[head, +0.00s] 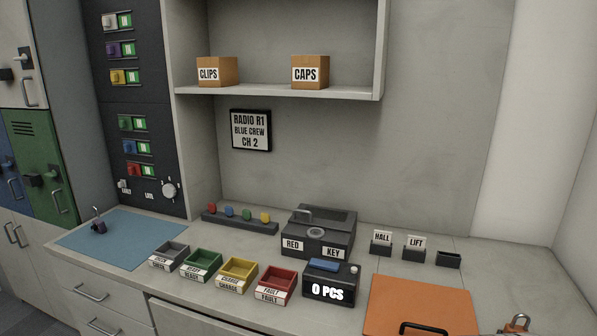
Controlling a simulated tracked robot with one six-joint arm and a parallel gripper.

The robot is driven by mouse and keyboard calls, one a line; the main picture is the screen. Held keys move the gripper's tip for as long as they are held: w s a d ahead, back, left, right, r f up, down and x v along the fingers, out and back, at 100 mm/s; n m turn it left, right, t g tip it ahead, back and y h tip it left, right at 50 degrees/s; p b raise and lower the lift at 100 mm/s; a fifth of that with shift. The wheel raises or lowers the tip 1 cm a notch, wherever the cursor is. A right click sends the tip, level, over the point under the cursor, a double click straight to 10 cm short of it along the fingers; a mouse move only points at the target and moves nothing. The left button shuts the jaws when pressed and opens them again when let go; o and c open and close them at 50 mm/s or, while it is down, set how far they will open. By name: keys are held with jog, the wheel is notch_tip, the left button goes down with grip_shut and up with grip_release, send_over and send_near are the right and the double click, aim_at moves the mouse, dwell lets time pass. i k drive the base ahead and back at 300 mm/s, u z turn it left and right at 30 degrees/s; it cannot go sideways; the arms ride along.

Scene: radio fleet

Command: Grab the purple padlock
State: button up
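A small dark purple padlock (98,227) stands on the blue mat (140,232) at the left end of the counter. Its metal shackle points up and looks raised. Nothing touches it except the mat. My gripper is not in view in the head view.
Grey, green, yellow and red trays (238,272) line the counter's front. Behind them are a rack with coloured knobs (240,217) and a black box labelled RED KEY (318,235). A counter unit reads 0 PCS (330,280). A brass padlock-like thing (516,325) is cut off at lower right.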

aim_at(102, 229)
jog(key=u, duration=2.05)
jog(key=i, duration=1)
jog(key=u, duration=0.45)
jog(key=i, duration=1.45)
jog(key=z, duration=0.35)
